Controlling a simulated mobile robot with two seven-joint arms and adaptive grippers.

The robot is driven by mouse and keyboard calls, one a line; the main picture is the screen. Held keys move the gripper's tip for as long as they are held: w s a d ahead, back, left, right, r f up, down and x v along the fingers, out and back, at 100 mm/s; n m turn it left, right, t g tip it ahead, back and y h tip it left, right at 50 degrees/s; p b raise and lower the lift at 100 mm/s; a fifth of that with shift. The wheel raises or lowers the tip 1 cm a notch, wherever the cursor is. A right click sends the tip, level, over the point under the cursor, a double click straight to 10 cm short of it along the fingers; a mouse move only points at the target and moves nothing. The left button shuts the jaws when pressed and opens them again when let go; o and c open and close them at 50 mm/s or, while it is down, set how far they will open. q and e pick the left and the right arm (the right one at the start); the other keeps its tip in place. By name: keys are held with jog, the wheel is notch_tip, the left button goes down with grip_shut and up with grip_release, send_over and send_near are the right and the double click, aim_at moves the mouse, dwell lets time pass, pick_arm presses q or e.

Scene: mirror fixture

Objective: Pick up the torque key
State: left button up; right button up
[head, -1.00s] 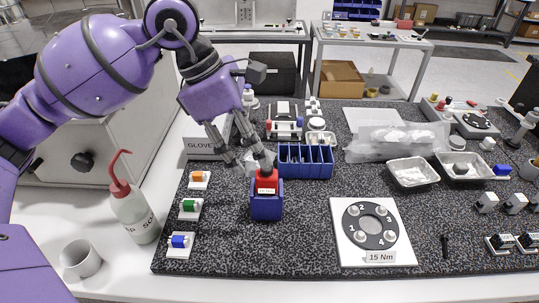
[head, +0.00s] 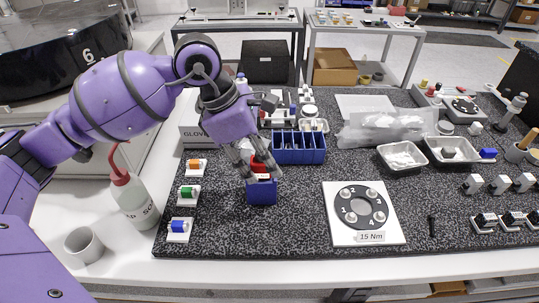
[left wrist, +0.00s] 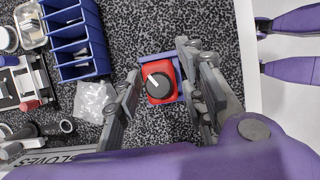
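A red block with a black knob and white pointer, which I take to be the torque key (left wrist: 159,82), sits upright in a blue holder (head: 262,192) on the speckled mat. In the head view its red body (head: 259,165) is partly hidden by my fingers. My left gripper (head: 262,178) points down over it. In the left wrist view the gripper (left wrist: 163,68) is open, one finger on each side of the red block, with narrow gaps visible. Whether a fingertip touches the holder I cannot tell. My right gripper is not in view.
A blue divided bin (head: 299,148) stands just behind the holder. Small orange, green and blue parts on white bases (head: 187,194) line the left. A white plate marked 15 Nm (head: 363,211) lies to the right. A squeeze bottle (head: 134,200) and mug (head: 83,245) stand off the mat.

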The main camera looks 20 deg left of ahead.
pick_arm(q)
grip_shut()
jog(key=shift+r, duration=0.1)
